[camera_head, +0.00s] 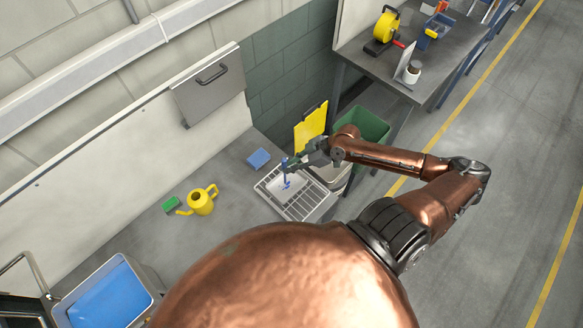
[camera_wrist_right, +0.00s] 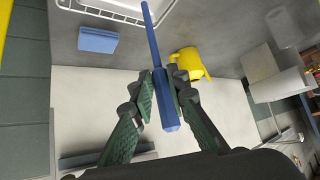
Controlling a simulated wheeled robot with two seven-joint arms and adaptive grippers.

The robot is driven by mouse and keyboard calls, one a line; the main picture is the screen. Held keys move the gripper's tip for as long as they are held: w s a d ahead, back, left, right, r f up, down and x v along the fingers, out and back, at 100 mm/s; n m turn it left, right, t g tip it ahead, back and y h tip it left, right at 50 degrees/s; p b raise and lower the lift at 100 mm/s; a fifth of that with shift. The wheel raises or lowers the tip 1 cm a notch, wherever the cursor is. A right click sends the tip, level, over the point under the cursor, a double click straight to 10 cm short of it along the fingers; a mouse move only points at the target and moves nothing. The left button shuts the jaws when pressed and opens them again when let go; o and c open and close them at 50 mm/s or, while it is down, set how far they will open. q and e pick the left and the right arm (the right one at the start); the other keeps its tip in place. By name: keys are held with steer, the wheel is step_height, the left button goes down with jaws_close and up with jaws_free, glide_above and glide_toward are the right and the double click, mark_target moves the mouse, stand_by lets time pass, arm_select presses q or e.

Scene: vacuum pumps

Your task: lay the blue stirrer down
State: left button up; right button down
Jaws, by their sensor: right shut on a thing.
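The blue stirrer (camera_wrist_right: 152,45) is a long thin blue rod with a thicker handle. My right gripper (camera_wrist_right: 160,88) is shut on its thick handle part in the right wrist view. In the head view my right gripper (camera_head: 296,163) holds the stirrer (camera_head: 286,175) over the far end of a light grey slotted tray (camera_head: 308,204). The stirrer looks roughly upright there. I cannot tell whether its lower end touches the tray. My left gripper is not in view.
A blue block (camera_head: 258,159) lies left of the tray. A yellow watering can (camera_head: 201,202) and a green block (camera_head: 171,204) stand farther left on the grey counter (camera_head: 125,228). A blue-filled basin (camera_head: 108,296) is at lower left. Bins, one green (camera_head: 367,127), stand beyond the counter's right end.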

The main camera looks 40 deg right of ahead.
steer(key=f, duration=0.1)
steer(key=d+f+p, duration=0.1)
steer(key=f, duration=0.1)
steer(key=w+f, duration=0.1)
steer(key=f, duration=0.1)
steer(key=shift+d+f, duration=0.1)
steer(key=shift+d, duration=0.05)
steer(key=shift+f, duration=0.1)
steer(key=c, duration=1.9)
jaws_free()
steer(key=b+v, duration=0.1)
steer(key=v, duration=1.1)
